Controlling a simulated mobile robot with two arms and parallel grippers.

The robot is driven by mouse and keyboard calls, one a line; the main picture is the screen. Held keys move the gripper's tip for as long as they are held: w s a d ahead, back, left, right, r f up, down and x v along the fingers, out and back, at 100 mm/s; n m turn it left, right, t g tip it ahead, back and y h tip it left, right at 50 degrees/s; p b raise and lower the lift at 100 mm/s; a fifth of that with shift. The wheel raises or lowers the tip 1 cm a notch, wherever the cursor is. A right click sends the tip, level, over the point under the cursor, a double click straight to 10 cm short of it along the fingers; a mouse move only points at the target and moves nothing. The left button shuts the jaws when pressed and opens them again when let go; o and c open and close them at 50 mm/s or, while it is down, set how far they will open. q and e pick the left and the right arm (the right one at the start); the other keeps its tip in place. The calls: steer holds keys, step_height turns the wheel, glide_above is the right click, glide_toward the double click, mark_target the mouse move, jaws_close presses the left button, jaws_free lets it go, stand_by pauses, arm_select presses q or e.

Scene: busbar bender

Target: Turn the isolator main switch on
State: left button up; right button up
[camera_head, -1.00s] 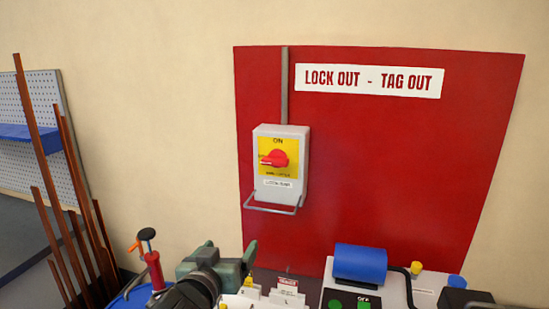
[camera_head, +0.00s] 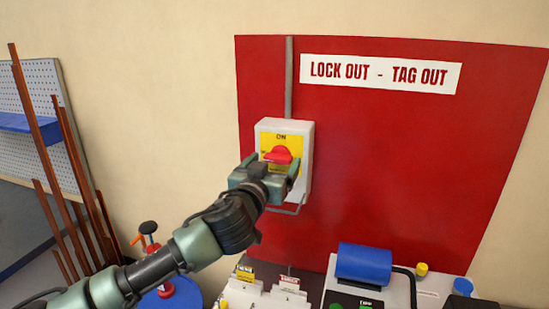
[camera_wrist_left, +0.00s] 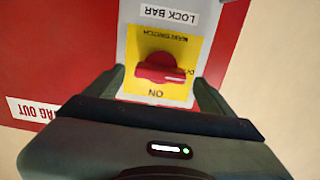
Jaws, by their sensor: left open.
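The isolator main switch is a pale grey box (camera_head: 304,140) with a yellow plate (camera_head: 291,142) on the red board. Its red knob (camera_head: 278,154) lies sideways, with the ON mark above it. My left gripper (camera_head: 270,166) is open in front of the box, its fingers either side of the knob's lower area in the head view. In the left wrist view the picture is upside down: the red knob (camera_wrist_left: 161,68) sits between the open fingers (camera_wrist_left: 160,90), with no clear contact. The gripper hides the lower part of the box. My right gripper is not in view.
A wire bar (camera_head: 290,211) hangs below the box, and a grey conduit (camera_head: 289,75) runs up from it. Below stand a bench unit with a blue cylinder (camera_head: 363,264) and small white tagged blocks (camera_head: 287,296). Copper-coloured bars (camera_head: 62,170) lean at the left.

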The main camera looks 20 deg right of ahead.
arm_select(q)
steer(key=shift+w+d, duration=0.25)
steer(key=shift+w, duration=0.05)
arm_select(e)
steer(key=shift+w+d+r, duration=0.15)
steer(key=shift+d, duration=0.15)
arm_select(q)
steer(key=shift+c, duration=0.3)
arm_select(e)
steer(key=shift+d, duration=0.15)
arm_select(q)
steer(key=c, duration=1.3)
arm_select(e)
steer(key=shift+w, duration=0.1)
